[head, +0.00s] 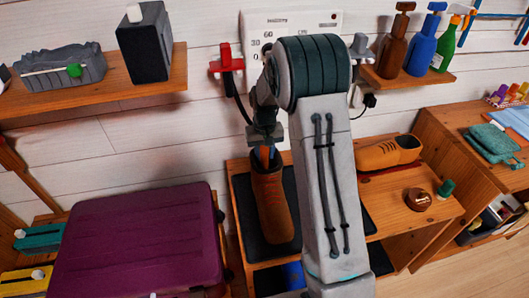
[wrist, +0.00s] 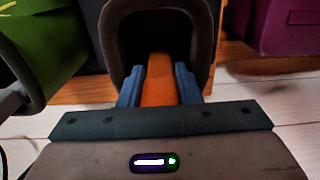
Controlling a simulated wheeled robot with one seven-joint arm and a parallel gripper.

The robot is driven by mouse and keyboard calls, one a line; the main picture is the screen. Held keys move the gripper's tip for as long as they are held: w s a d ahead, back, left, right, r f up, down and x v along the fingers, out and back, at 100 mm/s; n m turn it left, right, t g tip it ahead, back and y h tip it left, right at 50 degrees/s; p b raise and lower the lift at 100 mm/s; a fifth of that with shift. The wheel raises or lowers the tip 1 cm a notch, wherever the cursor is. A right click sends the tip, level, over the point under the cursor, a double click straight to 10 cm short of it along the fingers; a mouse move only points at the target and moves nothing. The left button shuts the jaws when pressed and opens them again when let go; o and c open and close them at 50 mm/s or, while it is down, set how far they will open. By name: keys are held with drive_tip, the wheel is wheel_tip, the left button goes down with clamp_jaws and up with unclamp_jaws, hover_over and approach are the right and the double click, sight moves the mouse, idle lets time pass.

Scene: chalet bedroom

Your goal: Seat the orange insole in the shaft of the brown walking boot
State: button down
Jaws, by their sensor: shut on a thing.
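The brown walking boot (head: 272,208) stands upright on a dark mat (head: 250,215) on the low wooden bench, left of my arm. My gripper (head: 264,150) is directly above the boot's shaft opening, pointing down. In the wrist view my gripper (wrist: 160,88) has its blue fingers shut on the orange insole (wrist: 160,78). The insole's far end reaches into the dark opening of the boot (wrist: 205,35). How deep it sits inside is hidden.
A purple suitcase (head: 140,240) stands close on the left. A wall shelf (head: 130,92) is above left.

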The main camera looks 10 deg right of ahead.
drive_tip(key=shift+f, duration=0.2)
drive_tip(key=c, duration=1.3)
unclamp_jaws()
drive_tip(key=shift+r, duration=0.1)
